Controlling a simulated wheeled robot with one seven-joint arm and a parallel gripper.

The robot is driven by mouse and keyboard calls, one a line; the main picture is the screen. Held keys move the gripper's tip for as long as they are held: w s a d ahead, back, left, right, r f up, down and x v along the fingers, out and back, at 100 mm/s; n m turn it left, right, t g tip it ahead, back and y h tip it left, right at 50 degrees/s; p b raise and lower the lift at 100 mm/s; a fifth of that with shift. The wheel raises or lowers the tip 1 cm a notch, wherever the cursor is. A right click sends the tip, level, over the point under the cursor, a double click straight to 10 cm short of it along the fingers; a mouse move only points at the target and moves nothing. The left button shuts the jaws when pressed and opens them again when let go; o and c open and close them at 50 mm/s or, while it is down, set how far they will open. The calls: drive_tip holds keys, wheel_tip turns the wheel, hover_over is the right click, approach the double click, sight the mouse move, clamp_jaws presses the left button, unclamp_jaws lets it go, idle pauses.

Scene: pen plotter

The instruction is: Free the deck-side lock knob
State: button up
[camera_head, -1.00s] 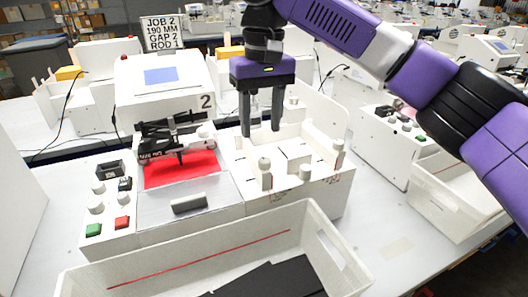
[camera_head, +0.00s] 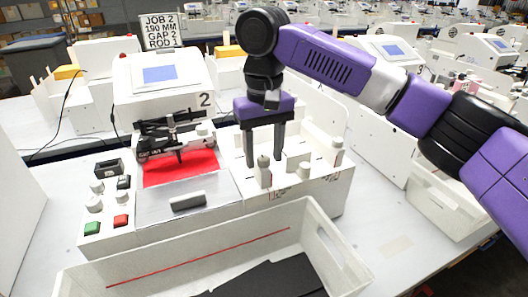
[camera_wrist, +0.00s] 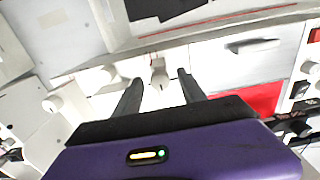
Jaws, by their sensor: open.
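My gripper (camera_head: 264,159) is open and empty, pointing down over the white deck (camera_head: 322,185) to the right of the red plot bed (camera_head: 180,168). A pale upright knob (camera_head: 263,172) stands at the deck's front left; in the wrist view this knob (camera_wrist: 160,75) lies between the two fingertips in the picture, with gaps on both sides. I cannot tell whether the fingers reach down to its height. No label shows which is the deck-side lock.
A pen carriage (camera_head: 172,140) spans the red bed. A control panel with green and red buttons (camera_head: 120,221) is at left. A white bin (camera_head: 335,240) with a red rod (camera_head: 205,256) and dark sheets stands in front. The deck's raised back wall (camera_head: 330,118) is behind the knobs.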

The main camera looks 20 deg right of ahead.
clamp_jaws()
drive_tip(key=shift+r+p, duration=0.15)
drive_tip(key=shift+p, duration=0.25)
drive_tip(key=shift+r+n+p, duration=0.1)
drive_tip(key=shift+n+p, duration=0.6)
drive_tip(key=shift+p, duration=0.1)
drive_tip(key=n+p, duration=0.2)
drive_tip(key=p, duration=0.1)
drive_tip(key=n+p, duration=0.4)
drive_tip(key=n, duration=0.1)
drive_tip(key=shift+n+p, duration=0.3)
drive_tip(key=shift+n, duration=0.1)
drive_tip(key=n+p, duration=0.2)
drive_tip(key=n, duration=0.2)
drive_tip(key=shift+d+n+p, duration=0.1)
drive_tip(key=shift+n+p, duration=0.2)
drive_tip(key=shift+w+f+n+p, duration=0.1)
drive_tip(key=shift+n+p, duration=0.2)
drive_tip(key=shift+n, duration=0.75)
drive_tip(key=shift+w+f+n+p, duration=0.1)
drive_tip(key=shift+n+p, duration=0.2)
drive_tip(key=shift+n, duration=0.75)
